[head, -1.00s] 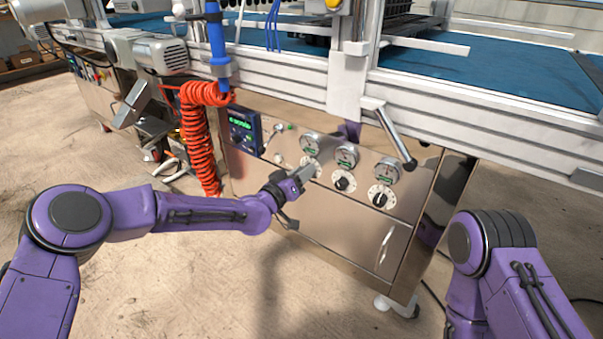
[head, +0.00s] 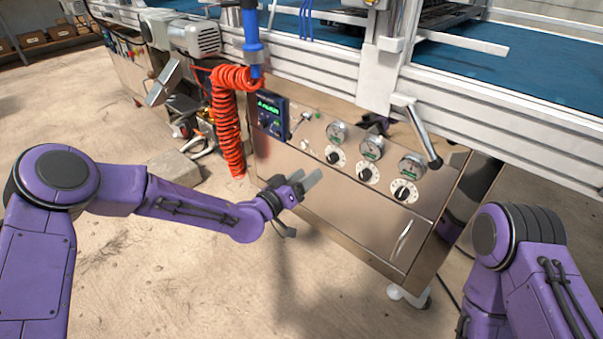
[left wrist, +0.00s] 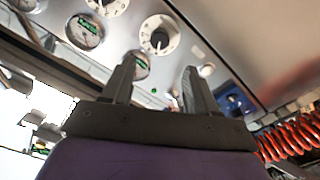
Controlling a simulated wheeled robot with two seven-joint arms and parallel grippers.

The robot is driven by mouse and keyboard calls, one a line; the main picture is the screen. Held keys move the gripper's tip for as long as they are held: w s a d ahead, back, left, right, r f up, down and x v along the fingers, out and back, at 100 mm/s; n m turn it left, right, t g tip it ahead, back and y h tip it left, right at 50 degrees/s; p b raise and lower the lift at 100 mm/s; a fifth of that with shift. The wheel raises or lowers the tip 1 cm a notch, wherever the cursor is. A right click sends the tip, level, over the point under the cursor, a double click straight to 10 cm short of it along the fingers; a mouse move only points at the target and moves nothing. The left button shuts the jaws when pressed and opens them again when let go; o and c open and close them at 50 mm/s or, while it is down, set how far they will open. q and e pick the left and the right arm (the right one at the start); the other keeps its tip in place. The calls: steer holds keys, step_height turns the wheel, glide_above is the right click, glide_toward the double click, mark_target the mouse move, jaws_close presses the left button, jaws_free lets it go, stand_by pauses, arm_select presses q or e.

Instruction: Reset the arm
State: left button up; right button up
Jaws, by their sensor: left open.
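My left gripper (head: 306,184) is open and empty. In the head view it hangs in front of the lower part of the steel control cabinet (head: 330,205), below and left of the knobs. In the left wrist view its two dark fingers (left wrist: 157,85) stand apart with nothing between them. Behind them show a white-ringed black knob (left wrist: 157,36) and round gauges (left wrist: 85,32). My right arm (head: 520,260) shows at the right edge of the head view; its gripper is not in view.
The cabinet carries three knobs (head: 367,174), three gauges (head: 371,147) and a lit display (head: 268,114). A coiled red hose (head: 228,125) hangs left of it. A metal lever (head: 424,135) juts from the white frame above. The floor in front is clear.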

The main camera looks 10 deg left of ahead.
arm_select(q)
steer(key=shift+s+a, duration=0.45)
steer(key=shift+s, duration=0.15)
steer(key=s+a+f+n+g+y, duration=0.3)
steer(key=s+a+f+n+y, duration=0.15)
steer(key=s+f, duration=0.55)
steer(key=s+a+f+n+g+y, duration=0.25)
steer(key=s+a+f+y, duration=0.2)
steer(key=s+f, duration=0.55)
steer(key=s+a+f+n+g+y, duration=0.1)
steer(key=s+a+f+g+y, duration=0.2)
steer(key=s+a, duration=0.5)
steer(key=s+a+f+n+g+y, duration=0.1)
steer(key=s+a+f+g, duration=0.3)
steer(key=s, duration=0.7)
step_height(320, 180, up, 33)
steer(key=s+a+m+t+y+p, duration=0.1)
steer(key=a+p, duration=0.2)
steer(key=p, duration=3.1)
steer(key=shift+s, duration=0.25)
